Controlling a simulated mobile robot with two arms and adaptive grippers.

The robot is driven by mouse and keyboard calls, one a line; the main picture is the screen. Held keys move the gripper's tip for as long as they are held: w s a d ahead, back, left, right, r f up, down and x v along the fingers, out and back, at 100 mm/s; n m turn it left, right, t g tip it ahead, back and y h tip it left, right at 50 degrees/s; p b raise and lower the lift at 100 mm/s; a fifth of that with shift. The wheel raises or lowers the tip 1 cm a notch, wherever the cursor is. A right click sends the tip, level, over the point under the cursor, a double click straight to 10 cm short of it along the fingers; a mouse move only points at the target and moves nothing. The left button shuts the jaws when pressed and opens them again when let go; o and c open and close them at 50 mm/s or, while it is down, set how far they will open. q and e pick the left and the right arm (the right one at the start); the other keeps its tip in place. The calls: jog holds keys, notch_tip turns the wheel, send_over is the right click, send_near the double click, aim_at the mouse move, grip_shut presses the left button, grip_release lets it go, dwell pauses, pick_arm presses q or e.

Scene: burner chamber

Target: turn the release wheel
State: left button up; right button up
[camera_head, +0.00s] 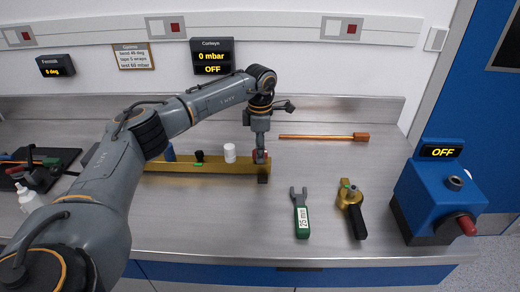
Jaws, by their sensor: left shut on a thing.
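My left gripper (260,148) reaches down from above to the right end of a yellow bar (205,167) on the steel bench. My right gripper is not in view.
A white cap (230,152) and a black knob (199,156) are at the bar. A green-handled wrench (301,214), a brass valve (350,200), an orange rod (320,137) and a blue box (440,195) reading OFF stand to the right. The front middle bench is clear.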

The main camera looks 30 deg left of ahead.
pick_arm(q)
jog(key=shift+m, duration=0.4)
jog(key=o, duration=1.2)
jog(key=shift+c, duration=0.2)
notch_tip(320, 180, up, 12)
